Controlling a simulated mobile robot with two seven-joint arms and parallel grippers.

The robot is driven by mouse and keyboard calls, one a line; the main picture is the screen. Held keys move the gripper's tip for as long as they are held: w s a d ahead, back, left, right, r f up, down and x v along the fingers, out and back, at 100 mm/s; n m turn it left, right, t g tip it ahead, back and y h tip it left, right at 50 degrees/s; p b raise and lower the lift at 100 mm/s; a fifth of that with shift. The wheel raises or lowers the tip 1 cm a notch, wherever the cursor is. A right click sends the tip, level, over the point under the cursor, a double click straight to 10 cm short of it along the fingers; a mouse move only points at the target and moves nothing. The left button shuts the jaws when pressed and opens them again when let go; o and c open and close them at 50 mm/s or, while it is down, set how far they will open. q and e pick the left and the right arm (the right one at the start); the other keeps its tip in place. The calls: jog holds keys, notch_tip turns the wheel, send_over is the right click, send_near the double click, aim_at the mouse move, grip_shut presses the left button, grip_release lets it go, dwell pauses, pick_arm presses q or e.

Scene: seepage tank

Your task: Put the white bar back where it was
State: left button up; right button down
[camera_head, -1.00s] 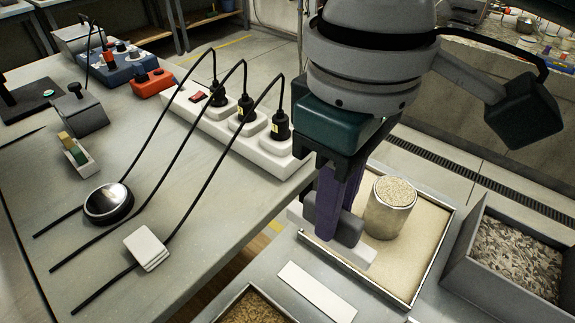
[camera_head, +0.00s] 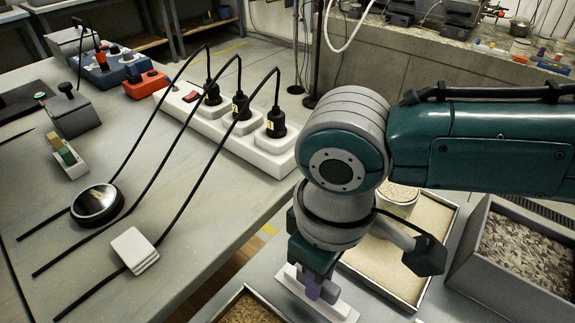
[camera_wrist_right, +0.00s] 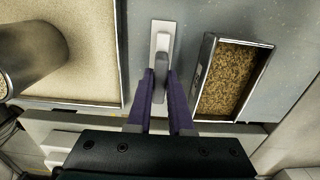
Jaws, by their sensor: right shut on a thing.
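My right gripper (camera_head: 318,287), with purple fingers, points down over the grey table beside the sand tray (camera_head: 408,300). It is shut on the grey grip of the white bar (camera_head: 342,312), which also shows between the fingers in the right wrist view (camera_wrist_right: 160,27). The bar lies level over the place of the flat white strip seen earlier, which is now hidden or merged with it. I cannot tell whether the bar touches the surface. My right arm covers part of the tray. My left gripper is not in view.
A sand-filled cylinder (camera_head: 397,198) stands in the tray. A box of brown grains (camera_wrist_right: 232,82) is close beside the bar. A grey gravel bin (camera_head: 476,262) stands at the right. The left table holds a white power strip (camera_head: 250,147) and cables.

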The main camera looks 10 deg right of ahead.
jog(key=shift+f, duration=0.15)
jog(key=c, duration=0.8)
grip_release()
jog(key=shift+r, duration=0.55)
notch_tip(320, 180, up, 10)
jog(key=p, duration=0.3)
jog(key=s+a+r+t+y, duration=0.1)
jog(key=s+a+t+y, duration=0.1)
jog(key=s+a+y, duration=0.3)
jog(key=s+d+m+h, duration=0.1)
jog(key=s+d+m, duration=0.1)
jog(key=d, duration=0.2)
jog(key=s+d+m+t+h, duration=0.1)
jog(key=s+d+h, duration=0.1)
jog(key=d, duration=0.3)
jog(key=s+d+f+m+h, duration=0.1)
jog(key=s+d+m, duration=0.1)
jog(key=d, duration=0.3)
jog(key=shift+s+d+m+t+h, duration=0.2)
jog(key=shift+s+m+t+h, duration=0.15)
jog(key=shift+s, duration=0.2)
jog(key=shift+r, duration=0.1)
